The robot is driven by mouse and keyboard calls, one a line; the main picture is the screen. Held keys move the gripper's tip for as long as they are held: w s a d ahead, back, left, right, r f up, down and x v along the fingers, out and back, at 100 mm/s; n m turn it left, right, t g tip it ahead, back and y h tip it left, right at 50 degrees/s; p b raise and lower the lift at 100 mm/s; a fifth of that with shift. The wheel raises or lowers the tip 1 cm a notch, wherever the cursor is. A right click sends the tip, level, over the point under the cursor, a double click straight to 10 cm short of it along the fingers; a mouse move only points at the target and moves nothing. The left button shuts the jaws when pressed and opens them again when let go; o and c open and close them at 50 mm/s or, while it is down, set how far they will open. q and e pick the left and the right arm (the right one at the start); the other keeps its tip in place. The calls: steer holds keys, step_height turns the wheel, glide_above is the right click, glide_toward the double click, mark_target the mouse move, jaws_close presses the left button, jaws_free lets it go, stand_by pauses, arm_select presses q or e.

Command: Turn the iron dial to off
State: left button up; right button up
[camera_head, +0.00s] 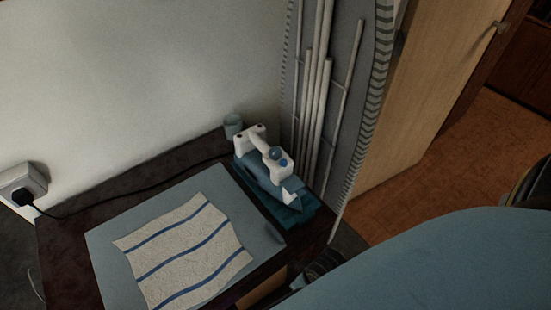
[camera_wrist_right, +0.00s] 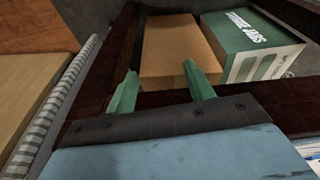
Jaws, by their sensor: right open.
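The iron (camera_head: 262,178), blue and white, stands on a teal rest (camera_head: 296,214) at the right back of the dark table. A round blue knob (camera_head: 275,153) and a smaller blue spot (camera_head: 284,163) show on its white upper part. I cannot tell which is the dial, and its setting is too small to read. My right gripper shows in the right wrist view (camera_wrist_right: 160,92), with two green fingers apart and nothing between them. It points towards boxes below, and the iron is not in that view. My left gripper is not in view.
A striped cloth (camera_head: 185,250) lies on a grey-blue board (camera_head: 110,240). A black cord runs to a wall plug (camera_head: 22,190). A cardboard box (camera_wrist_right: 178,50) and green box (camera_wrist_right: 250,45) sit low.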

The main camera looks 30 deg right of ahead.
steer(key=w+a+r+n+t, duration=0.1)
steer(key=w+r+t, duration=0.4)
steer(key=w+r, duration=0.5)
steer(key=w+a+r+n+t+y, duration=0.1)
steer(key=w+r+t, duration=0.4)
steer(key=r, duration=0.9)
steer(key=w+a+r+n+t, duration=0.15)
steer(key=w+r+t, duration=0.35)
steer(key=w+r, duration=0.5)
steer(key=a+r+n+t+y, duration=0.1)
steer(key=a+r+n+y, duration=0.9)
steer(key=r+y, duration=0.25)
steer(key=s+a+r+n+g+y, duration=0.1)
steer(key=a+n+g+y, duration=0.2)
steer(key=n+g+y, duration=0.15)
steer(key=n+g+h, duration=1)
steer(key=g+h, duration=0.4)
steer(key=h, duration=0.4)
glide_toward(275, 151)
step_height(275, 151, down, 9)
steer(key=shift+r+b, duration=0.2)
steer(key=shift+b, duration=0.5)
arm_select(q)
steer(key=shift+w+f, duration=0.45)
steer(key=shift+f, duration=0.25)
